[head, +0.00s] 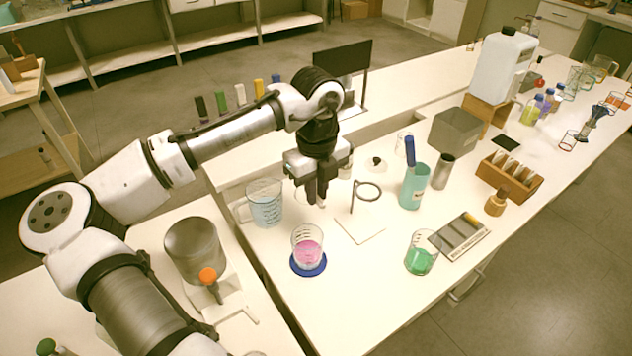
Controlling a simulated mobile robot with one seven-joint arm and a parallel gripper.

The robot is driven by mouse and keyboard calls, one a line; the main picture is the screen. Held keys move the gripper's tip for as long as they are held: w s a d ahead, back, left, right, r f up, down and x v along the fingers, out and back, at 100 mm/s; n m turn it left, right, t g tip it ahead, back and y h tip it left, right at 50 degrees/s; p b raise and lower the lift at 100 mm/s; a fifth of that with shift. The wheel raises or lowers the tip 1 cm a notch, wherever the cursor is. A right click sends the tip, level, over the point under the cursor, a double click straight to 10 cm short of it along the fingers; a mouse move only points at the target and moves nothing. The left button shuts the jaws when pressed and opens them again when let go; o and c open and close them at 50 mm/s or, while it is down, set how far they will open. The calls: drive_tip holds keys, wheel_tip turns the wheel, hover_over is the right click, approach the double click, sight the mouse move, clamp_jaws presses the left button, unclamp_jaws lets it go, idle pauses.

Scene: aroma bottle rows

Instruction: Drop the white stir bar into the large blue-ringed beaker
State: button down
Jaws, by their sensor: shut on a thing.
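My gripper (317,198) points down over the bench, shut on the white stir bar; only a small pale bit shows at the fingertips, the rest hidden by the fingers. A glass beaker with pink liquid (308,252) stands upright, with a blue ring (309,267) around its foot. It is below and slightly left of my gripper in the picture, apart from it. A larger jug-like beaker with blue liquid (265,204) stands to the left of my gripper.
A ring stand (362,227) stands close to the right of my gripper. The bench front is clear between the pink and green beakers.

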drive_tip(key=shift+s+a+f, duration=0.1)
drive_tip(key=shift+a+f, duration=0.05)
drive_tip(key=shift+a, duration=0.1)
wheel_tip(320, 180, down, 6)
drive_tip(key=b, duration=0.5)
drive_tip(key=shift+b, duration=0.35)
drive_tip(key=c, duration=1.4)
unclamp_jaws()
drive_tip(key=shift+o, duration=0.2)
drive_tip(key=shift+r, duration=0.2)
wheel_tip(320, 180, up, 14)
drive_tip(key=shift+f+b, duration=0.15)
drive_tip(key=shift+b, duration=0.6)
